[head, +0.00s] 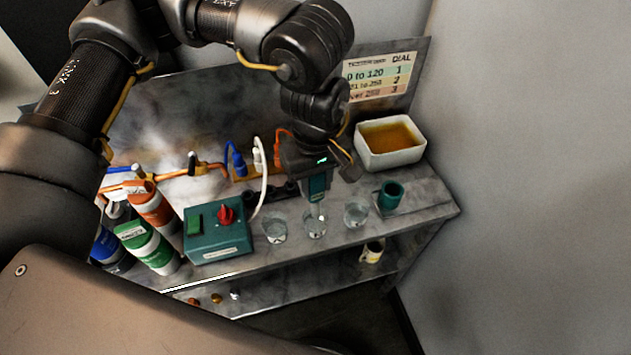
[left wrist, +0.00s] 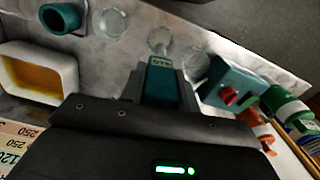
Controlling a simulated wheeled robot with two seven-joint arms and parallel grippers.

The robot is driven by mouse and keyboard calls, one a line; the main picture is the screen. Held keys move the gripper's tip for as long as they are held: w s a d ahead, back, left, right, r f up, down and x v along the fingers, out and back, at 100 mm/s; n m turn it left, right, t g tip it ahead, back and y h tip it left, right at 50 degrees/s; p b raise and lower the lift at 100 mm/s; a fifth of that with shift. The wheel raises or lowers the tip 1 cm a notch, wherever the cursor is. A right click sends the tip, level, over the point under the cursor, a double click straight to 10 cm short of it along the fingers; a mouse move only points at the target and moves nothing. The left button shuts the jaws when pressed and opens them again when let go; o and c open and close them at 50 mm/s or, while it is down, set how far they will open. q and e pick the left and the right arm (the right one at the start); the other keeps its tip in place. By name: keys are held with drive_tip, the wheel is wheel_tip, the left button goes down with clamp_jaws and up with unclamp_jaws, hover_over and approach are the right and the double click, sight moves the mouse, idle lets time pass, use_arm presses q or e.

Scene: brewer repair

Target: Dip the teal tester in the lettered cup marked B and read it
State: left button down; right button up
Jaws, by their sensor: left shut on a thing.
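My left gripper (head: 318,180) points down over the counter, shut on the teal tester (head: 317,190). Two more clear cups stand on either side, left (head: 274,231) and right (head: 356,215). No letters on the cups are legible. My right gripper is not in view.
A teal control box (head: 217,234) with a red knob stands left of the cups. A teal mug (head: 390,195) and a white basin (head: 391,158) of amber liquid stand right. Several bottles (head: 148,246) crowd the left. A dial chart (head: 378,77) stands behind.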

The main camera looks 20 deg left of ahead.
use_arm(q)
drive_tip(key=shift+r+p, duration=0.85)
drive_tip(key=shift+r, duration=0.65)
idle(0.6)
drive_tip(key=shift+r+g+p, duration=0.1)
drive_tip(key=shift+g+p, duration=0.2)
drive_tip(key=shift+p, duration=0.05)
drive_tip(key=g+p, duration=0.2)
drive_tip(key=shift+r+g, duration=0.15)
drive_tip(key=shift+g, duration=0.15)
drive_tip(key=shift+g+p, duration=0.85)
drive_tip(key=shift+g, duration=0.25)
drive_tip(key=shift+f+g, duration=0.25)
drive_tip(key=shift+g, duration=0.25)
